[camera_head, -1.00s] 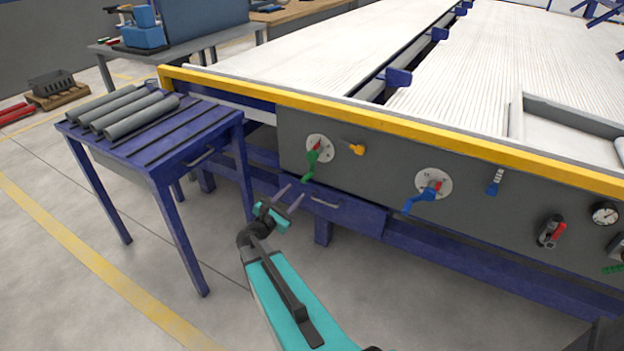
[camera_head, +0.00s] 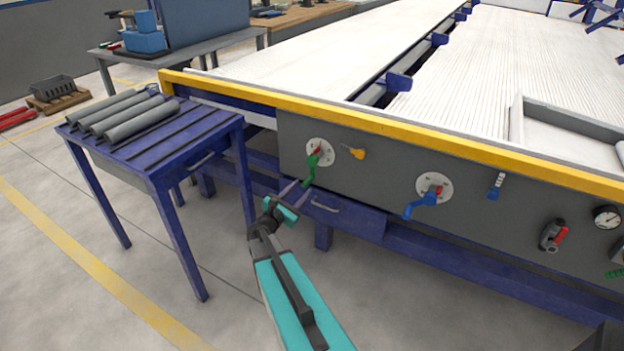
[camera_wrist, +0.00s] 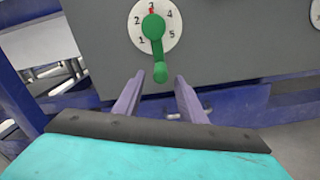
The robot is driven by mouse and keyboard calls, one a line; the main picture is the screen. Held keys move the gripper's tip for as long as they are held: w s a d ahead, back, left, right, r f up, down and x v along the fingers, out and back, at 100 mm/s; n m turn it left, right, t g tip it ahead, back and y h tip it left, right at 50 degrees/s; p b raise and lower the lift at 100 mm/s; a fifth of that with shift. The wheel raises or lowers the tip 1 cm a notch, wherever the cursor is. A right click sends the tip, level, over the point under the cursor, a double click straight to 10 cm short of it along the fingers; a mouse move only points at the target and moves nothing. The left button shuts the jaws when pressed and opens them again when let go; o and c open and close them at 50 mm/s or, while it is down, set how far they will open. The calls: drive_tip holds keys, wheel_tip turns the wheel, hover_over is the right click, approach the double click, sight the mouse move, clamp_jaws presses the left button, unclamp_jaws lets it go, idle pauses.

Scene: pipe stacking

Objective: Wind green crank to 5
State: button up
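The green crank (camera_head: 311,166) is on the grey front panel, over a white numbered dial. In the wrist view the green crank (camera_wrist: 153,28) hangs downward, its handle knob at the lower end. The dial (camera_wrist: 136,31) shows the numbers 1 to 5, and a red mark sits at the top near 3. My gripper (camera_head: 295,192) is open, its two purple fingers apart and empty. In the wrist view the fingers of my gripper (camera_wrist: 160,82) point at the panel, on either side of and just below the crank's knob. I see no clear contact.
A yellow lever (camera_head: 353,152), a blue crank (camera_head: 424,199) and a small blue lever (camera_head: 495,188) are farther right on the panel. A drawer handle (camera_head: 325,205) is below the green crank. A blue table (camera_head: 190,150) holding grey pipes stands at left.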

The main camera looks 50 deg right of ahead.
sight(312, 177)
drive_tip(key=b+x, duration=0.1)
drive_tip(key=x, duration=0.8)
drive_tip(key=shift+d, duration=0.1)
clamp_jaws()
